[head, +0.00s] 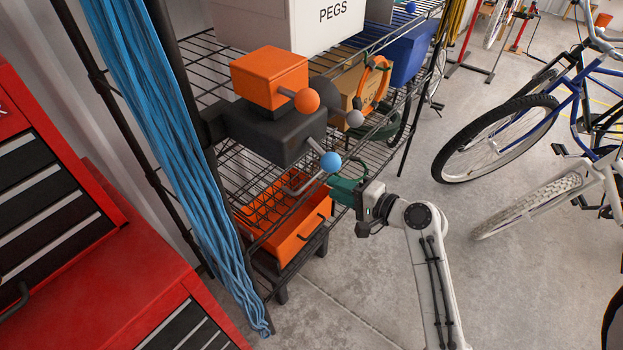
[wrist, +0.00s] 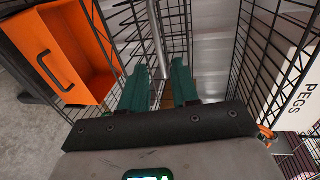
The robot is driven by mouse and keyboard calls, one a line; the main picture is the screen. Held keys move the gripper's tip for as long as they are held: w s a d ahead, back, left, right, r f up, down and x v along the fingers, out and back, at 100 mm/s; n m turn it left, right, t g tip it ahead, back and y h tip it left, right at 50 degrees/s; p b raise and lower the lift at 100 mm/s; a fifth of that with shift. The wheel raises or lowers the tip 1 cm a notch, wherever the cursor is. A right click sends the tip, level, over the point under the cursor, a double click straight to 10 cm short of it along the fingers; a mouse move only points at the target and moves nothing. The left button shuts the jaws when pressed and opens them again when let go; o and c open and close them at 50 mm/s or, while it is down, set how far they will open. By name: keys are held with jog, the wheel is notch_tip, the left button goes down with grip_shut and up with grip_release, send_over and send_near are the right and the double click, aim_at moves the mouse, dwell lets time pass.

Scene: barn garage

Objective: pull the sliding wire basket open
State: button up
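The sliding wire basket (head: 262,203) is a black mesh basket under a shelf of the wire rack, above an orange bin. A grey bar handle (head: 308,184) is at its front. My gripper (head: 338,180), with green fingers, is at the right end of this handle in the head view. In the wrist view my gripper (wrist: 160,68) is open, its two fingers apart. A grey bar (wrist: 157,35) lines up with the gap between them; I cannot tell whether it touches either finger. Black wire mesh (wrist: 175,30) lies beyond the fingers.
The orange bin (head: 299,231) with a dark handle sits below the basket. A dark box with orange and blue ball knobs (head: 285,135) juts out above. Blue ropes (head: 160,110) hang at the left. Bicycles (head: 500,135) stand at the right; concrete floor (head: 360,290) is clear in front.

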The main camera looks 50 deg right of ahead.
aim_at(313, 180)
jog(key=x, duration=0.8)
jog(key=shift+w, duration=0.15)
jog(key=shift+c, duration=0.3)
grip_shut()
